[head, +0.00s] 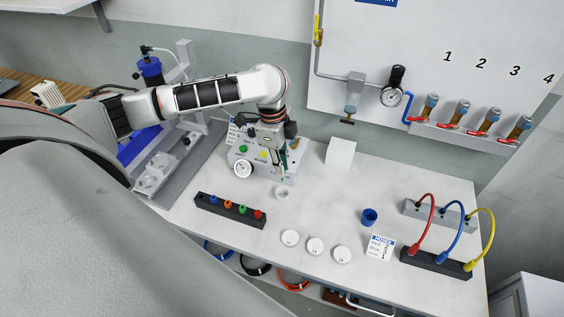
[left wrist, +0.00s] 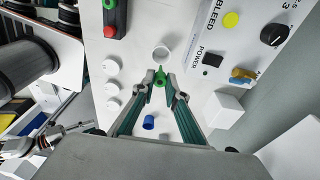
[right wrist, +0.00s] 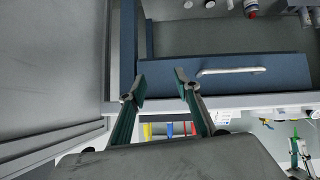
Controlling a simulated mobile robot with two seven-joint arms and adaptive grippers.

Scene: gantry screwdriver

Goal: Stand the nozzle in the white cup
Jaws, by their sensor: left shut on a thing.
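My left gripper (head: 284,168) is above the bench in front of the panel box. In the left wrist view its fingertips (left wrist: 161,84) are shut on a small green nozzle (left wrist: 160,76). The white cup (left wrist: 162,53) is just beyond the nozzle in that view, and the two look apart. In the head view the white cup (head: 282,193) stands on the bench just below the gripper; the nozzle is too small to make out there. My right gripper (right wrist: 160,92) is open and empty in front of a blue drawer (right wrist: 225,70).
A black rack (head: 230,211) with coloured pieces lies left of the cup. Three white round lids (head: 315,245), a blue cup (head: 369,217) and a cable block (head: 435,264) are to the right. The panel box (head: 262,165) and a white block (head: 340,152) stand behind.

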